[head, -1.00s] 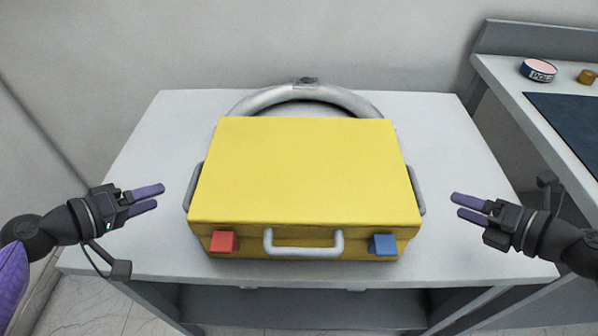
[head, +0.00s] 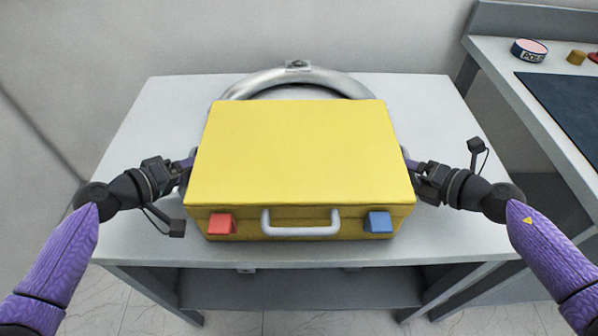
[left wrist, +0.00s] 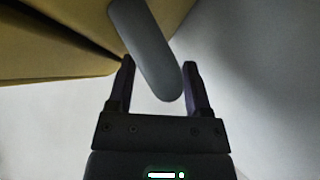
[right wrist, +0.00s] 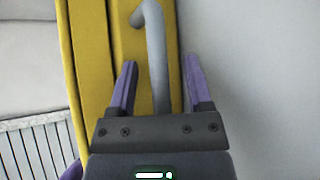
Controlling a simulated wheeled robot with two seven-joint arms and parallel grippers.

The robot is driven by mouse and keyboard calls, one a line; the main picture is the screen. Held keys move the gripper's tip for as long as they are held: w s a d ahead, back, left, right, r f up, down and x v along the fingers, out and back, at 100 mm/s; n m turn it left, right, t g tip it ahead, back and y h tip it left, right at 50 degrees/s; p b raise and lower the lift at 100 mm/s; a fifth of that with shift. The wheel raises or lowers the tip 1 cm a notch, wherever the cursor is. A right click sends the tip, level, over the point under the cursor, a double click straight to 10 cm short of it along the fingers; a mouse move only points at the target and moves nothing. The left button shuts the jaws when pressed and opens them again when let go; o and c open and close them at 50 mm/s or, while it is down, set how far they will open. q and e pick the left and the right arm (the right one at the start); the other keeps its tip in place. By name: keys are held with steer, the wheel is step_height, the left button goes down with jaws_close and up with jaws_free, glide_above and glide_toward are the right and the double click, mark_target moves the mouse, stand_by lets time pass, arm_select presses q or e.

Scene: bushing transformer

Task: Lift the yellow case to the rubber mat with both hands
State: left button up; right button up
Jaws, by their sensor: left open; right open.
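The yellow case (head: 300,150) lies flat on the grey table (head: 440,130), with a red latch (head: 221,224), a blue latch (head: 377,222) and a white front handle (head: 300,222). My left gripper (left wrist: 158,85) is open at the case's left side, with the grey left side handle (left wrist: 150,55) between its fingers. My right gripper (right wrist: 160,85) is open at the right side, with the grey right side handle (right wrist: 156,50) between its fingers. In the head view the case and grippers mostly hide both side handles. The head view also shows a dark blue mat (head: 565,110) on the right bench.
A metal ring (head: 298,75) lies behind the case on the table. The right bench (head: 510,80) also holds a round tin (head: 530,52) and a small brown cylinder (head: 576,57). A gap separates the table and bench.

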arm_select(q)
steer(key=shift+c, duration=0.3)
arm_select(e)
steer(key=shift+c, duration=0.3)
arm_select(q)
jaws_close()
arm_select(e)
jaws_close()
stand_by(0.6)
